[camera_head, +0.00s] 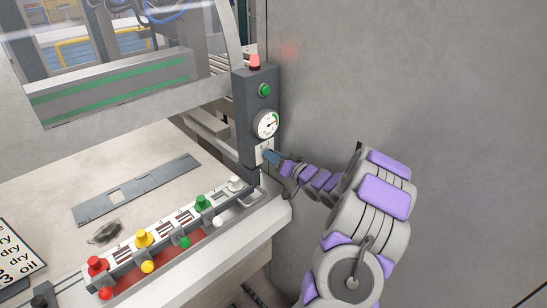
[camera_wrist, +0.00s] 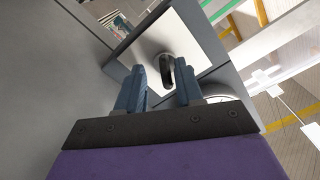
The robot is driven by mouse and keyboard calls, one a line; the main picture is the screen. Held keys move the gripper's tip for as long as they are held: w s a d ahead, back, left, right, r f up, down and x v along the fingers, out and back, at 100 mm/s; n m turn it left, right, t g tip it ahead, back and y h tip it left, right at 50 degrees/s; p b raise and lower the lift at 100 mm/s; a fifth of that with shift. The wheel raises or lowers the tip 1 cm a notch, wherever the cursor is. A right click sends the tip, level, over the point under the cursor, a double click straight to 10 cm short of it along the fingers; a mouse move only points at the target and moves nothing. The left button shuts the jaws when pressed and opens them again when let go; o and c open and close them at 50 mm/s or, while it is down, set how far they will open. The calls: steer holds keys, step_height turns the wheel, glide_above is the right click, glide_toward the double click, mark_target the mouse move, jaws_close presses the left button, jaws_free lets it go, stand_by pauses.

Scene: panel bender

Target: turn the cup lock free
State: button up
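The cup lock (camera_wrist: 167,66) is a dark, rounded piece with an upright grip on a white plate (camera_wrist: 190,38) in the wrist view. In the head view its white plate (camera_head: 265,145) sits low on the dark control post, and my fingers partly cover it. My gripper (camera_head: 271,157) is at this plate. In the wrist view my gripper (camera_wrist: 160,80) has two blue fingers apart, one to each side of the lock. A gap shows on both sides, so it does not look clamped. How deep the fingertips reach is unclear.
Above the plate are a round gauge (camera_head: 266,124), a green button (camera_head: 265,90) and a red lamp (camera_head: 255,62). Below left is a panel of coloured buttons (camera_head: 150,245). A grey wall (camera_head: 400,70) stands to the right. A flat metal strip (camera_head: 137,190) lies on the bench.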

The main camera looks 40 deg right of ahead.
steer(key=shift+a+r, duration=0.2)
steer(key=shift+a, duration=0.45)
steer(key=c, duration=0.4)
steer(key=shift+d+f, duration=0.1)
steer(key=shift+d, duration=0.15)
jaws_close()
steer(key=shift+d, duration=0.1)
